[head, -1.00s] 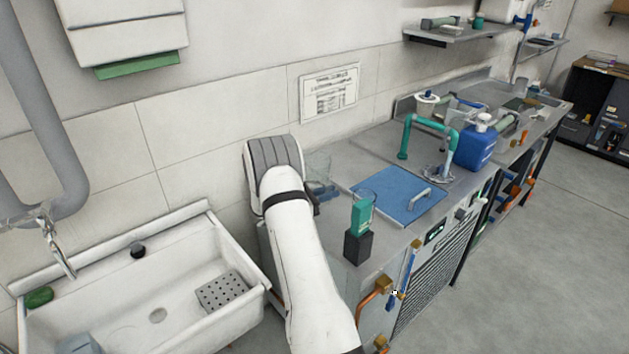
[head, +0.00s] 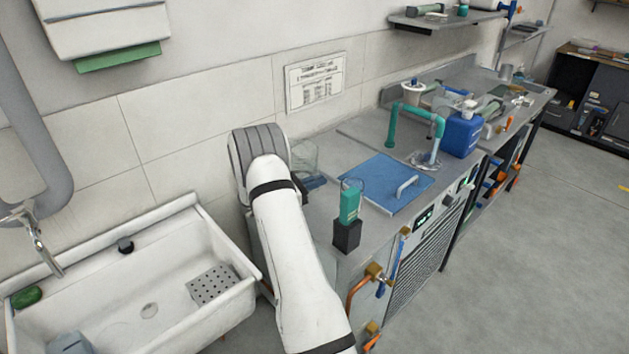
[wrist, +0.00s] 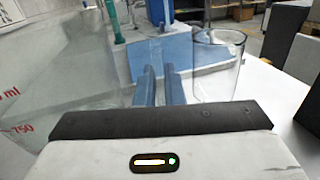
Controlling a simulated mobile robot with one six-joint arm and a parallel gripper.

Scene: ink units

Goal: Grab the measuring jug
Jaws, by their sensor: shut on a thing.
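The measuring jug is clear, with red marks. In the wrist view the jug (wrist: 45,90) fills the left side, very close, with "750" and "ml" readable. In the head view the jug (head: 304,156) stands on the steel counter just right of my wrist, partly hidden by it. My gripper (wrist: 159,72) has its two blue fingers close together beside the jug's marked wall. It is shut on the jug; the exact gripped part is hard to make out through the clear material. In the head view my arm hides most of the gripper.
A clear beaker (wrist: 217,68) stands close to the right of my fingers in the wrist view. A white sink (head: 120,290) lies left.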

